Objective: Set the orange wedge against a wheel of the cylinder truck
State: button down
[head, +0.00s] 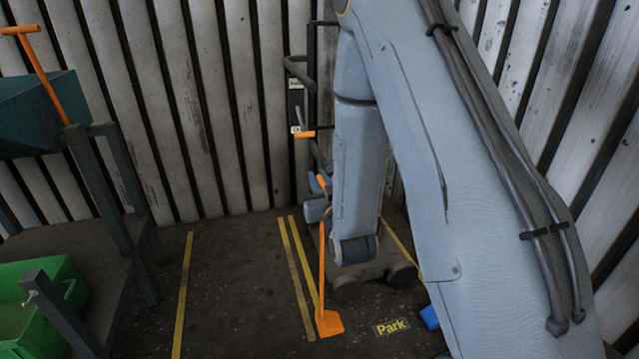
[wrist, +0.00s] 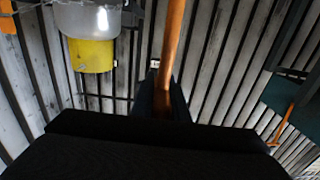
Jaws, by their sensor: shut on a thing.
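The orange wedge (head: 329,324) is at the end of a long orange handle (head: 322,270), low over or on the floor; I cannot tell whether it touches. My gripper (head: 318,208) is shut on the upper handle, partly hidden by my arm. In the wrist view the handle (wrist: 173,40) rises between the dark fingers (wrist: 165,100). The cylinder truck (head: 375,275) stands behind my arm, mostly hidden. Its dark wheels show at the left (head: 346,289) and right (head: 402,275). The wedge is in front and left of the left wheel, with a visible gap in the picture.
Yellow lines (head: 302,270) and a "Park" label (head: 391,326) mark the floor. A blue object (head: 430,317) is right of the label. A green crate (head: 35,310) and a stand with a teal hopper (head: 40,112) are at left. A corrugated wall (head: 230,110) closes the back.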

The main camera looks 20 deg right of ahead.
jog(key=w+f+b, duration=0.2)
jog(key=w+b, duration=0.3)
jog(key=w, duration=0.8)
jog(key=shift+f, duration=0.35)
jog(key=shift+d, duration=0.15)
jog(key=shift+s+d+f+b, duration=0.1)
jog(key=shift+d+f+b, duration=0.25)
jog(key=shift+d, duration=0.45)
jog(key=shift+d+f+b, duration=0.1)
jog(key=shift+d+f, duration=0.35)
jog(key=shift+d, duration=0.3)
jog(key=c, duration=1.6)
grip_release()
jog(key=shift+c, duration=0.2)
jog(key=shift+s+f, duration=0.1)
jog(key=shift+s, duration=0.05)
